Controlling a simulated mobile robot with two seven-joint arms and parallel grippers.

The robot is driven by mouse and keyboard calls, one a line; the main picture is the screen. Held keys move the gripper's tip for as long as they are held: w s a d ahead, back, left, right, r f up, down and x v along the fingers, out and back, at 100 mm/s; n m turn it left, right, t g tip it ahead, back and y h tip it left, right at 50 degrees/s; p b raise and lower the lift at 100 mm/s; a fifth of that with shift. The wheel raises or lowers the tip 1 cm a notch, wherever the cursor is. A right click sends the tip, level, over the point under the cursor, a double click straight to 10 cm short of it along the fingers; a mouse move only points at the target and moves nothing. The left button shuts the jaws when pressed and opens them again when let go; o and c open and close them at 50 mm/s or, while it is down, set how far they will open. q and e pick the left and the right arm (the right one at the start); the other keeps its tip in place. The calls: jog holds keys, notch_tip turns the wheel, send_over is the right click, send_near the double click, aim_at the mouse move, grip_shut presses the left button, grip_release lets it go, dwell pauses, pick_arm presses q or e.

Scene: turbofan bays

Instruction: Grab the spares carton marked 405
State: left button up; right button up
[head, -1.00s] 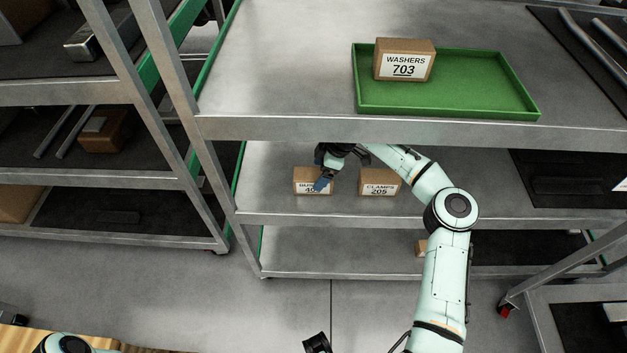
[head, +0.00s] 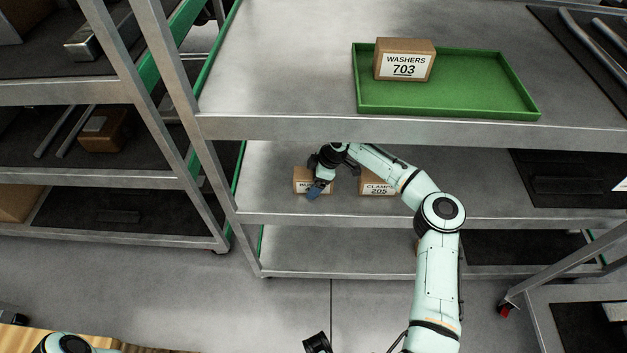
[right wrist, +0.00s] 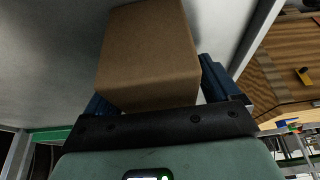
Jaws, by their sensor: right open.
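The carton (head: 299,182) stands on the middle shelf of the rack, left of the carton marked CLAMPS 205 (head: 376,187). Its label is mostly hidden behind my right gripper (head: 315,190). The right gripper is open at the carton's front. In the right wrist view the brown carton (right wrist: 150,50) fills the upper middle, with blue fingers showing at its left and right sides. I cannot tell whether they touch it. A black part at the bottom edge of the head view (head: 317,343) may be my left gripper; its jaws are not clear.
The upper shelf (head: 280,60) hangs over the arm and holds a green tray (head: 450,109) with a WASHERS 703 carton (head: 404,62). A rack upright (head: 180,90) stands at the left. The middle shelf is bare left of the carton.

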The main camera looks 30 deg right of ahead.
dwell(0.3)
jog(key=c, duration=1.3)
